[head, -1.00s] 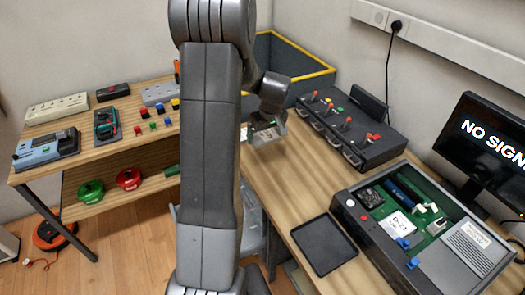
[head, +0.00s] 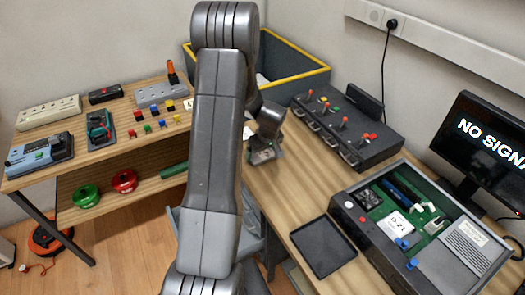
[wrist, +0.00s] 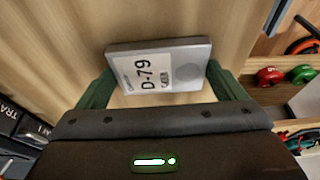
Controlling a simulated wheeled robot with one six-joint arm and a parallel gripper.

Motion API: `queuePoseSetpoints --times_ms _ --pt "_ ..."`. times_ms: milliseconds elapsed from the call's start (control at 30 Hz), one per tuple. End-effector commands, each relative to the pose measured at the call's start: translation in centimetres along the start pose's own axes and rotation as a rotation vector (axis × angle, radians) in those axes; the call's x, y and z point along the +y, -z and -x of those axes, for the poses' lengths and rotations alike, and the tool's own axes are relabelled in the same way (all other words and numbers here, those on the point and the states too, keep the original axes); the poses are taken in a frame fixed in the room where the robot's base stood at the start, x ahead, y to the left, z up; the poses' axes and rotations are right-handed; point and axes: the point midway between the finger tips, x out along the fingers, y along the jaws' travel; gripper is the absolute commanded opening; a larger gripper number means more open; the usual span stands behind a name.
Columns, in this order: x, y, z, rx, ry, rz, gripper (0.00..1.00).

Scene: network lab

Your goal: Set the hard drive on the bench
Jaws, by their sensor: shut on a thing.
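The hard drive (wrist: 158,66), a flat grey unit with a white label reading D-79, sits between the green fingers of my gripper (wrist: 160,78) in the wrist view. The gripper is shut on its two sides. In the head view my gripper (head: 264,154) is over the left part of the wooden bench (head: 290,180), and the drive is mostly hidden. The wrist view shows bare bench wood (wrist: 60,45) beyond the drive. I cannot tell whether the drive touches the wood.
An open case (head: 420,225) holding a unit labelled D-21, a black tray (head: 323,247), a panel with levers (head: 345,130) and a monitor (head: 485,145) stand on the bench. A yellow-rimmed bin (head: 300,65) is behind. Bare wood lies between gripper and tray.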

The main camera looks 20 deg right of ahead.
Motion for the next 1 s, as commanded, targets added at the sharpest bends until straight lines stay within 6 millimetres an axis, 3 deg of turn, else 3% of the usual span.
queuePoseSetpoints --times_ms 367,400,433,767,1000 --pt "0.0 -0.1 -0.5 0.002 -0.001 0.000 0.62" --pt "0.0 -0.1 -0.3 0.002 -0.001 0.000 0.96" --pt "0.0 -0.1 -0.3 0.001 -0.001 0.000 1.00" --pt "0.0 0.1 0.1 0.001 -0.001 0.000 1.00" --pt "0.1 0.1 3.4 0.006 -0.004 -0.001 1.00"
